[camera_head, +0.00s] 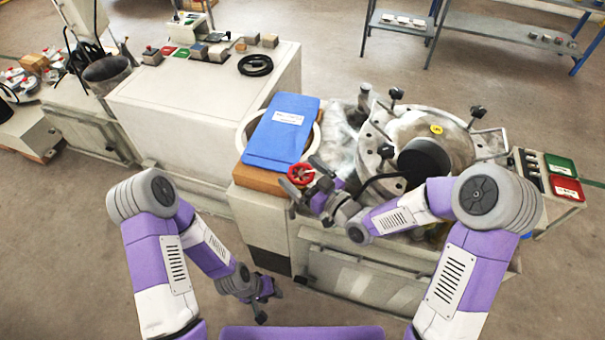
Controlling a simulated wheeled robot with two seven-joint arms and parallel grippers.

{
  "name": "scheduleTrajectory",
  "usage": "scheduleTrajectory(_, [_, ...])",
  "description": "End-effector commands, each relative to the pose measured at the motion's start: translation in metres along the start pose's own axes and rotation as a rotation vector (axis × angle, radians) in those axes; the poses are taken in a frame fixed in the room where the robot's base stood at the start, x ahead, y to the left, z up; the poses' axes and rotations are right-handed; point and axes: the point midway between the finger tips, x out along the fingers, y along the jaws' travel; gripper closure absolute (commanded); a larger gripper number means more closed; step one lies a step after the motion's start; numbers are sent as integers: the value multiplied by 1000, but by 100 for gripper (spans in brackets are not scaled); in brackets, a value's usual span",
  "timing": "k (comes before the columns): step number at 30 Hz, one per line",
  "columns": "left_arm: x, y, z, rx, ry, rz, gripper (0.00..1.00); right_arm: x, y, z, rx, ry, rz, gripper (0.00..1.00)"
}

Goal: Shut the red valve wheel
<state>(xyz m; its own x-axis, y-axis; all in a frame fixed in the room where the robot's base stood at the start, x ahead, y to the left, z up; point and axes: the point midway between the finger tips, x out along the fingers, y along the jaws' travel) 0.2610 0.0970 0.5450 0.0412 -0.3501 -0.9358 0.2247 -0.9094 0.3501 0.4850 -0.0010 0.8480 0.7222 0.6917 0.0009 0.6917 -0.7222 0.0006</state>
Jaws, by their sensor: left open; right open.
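Part of the wheel's lower right is hidden by the gripper. My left gripper (267,300) is open and empty, hanging low in front of the bench, well below the wheel.
The blue clipboard (283,132) lies over a white ring and a brown block left of the wheel. The round metal chamber (440,130) with black clamp knobs stands at right.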

Motion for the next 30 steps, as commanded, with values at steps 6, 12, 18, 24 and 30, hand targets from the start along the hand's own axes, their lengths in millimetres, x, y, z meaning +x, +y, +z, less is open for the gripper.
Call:
scheduleTrajectory(6, [0,0,0,0,0,0,57,0,0,0,1,-1,0,18])
scheduleTrajectory(12, [0,0,0,0,0,0,57,0,0,0,1,-1,0,49])
scheduleTrajectory(18, [0,0,0,0,0,0,57,0,0,0,2,-1,11,49])
scheduleTrajectory(24, [0,0,0,0,0,0,57,0,-2,1,2,-3,74,49])
scheduleTrajectory(30, [0,0,0,0,0,0,57,0,-4,1,3,-4,207,49])
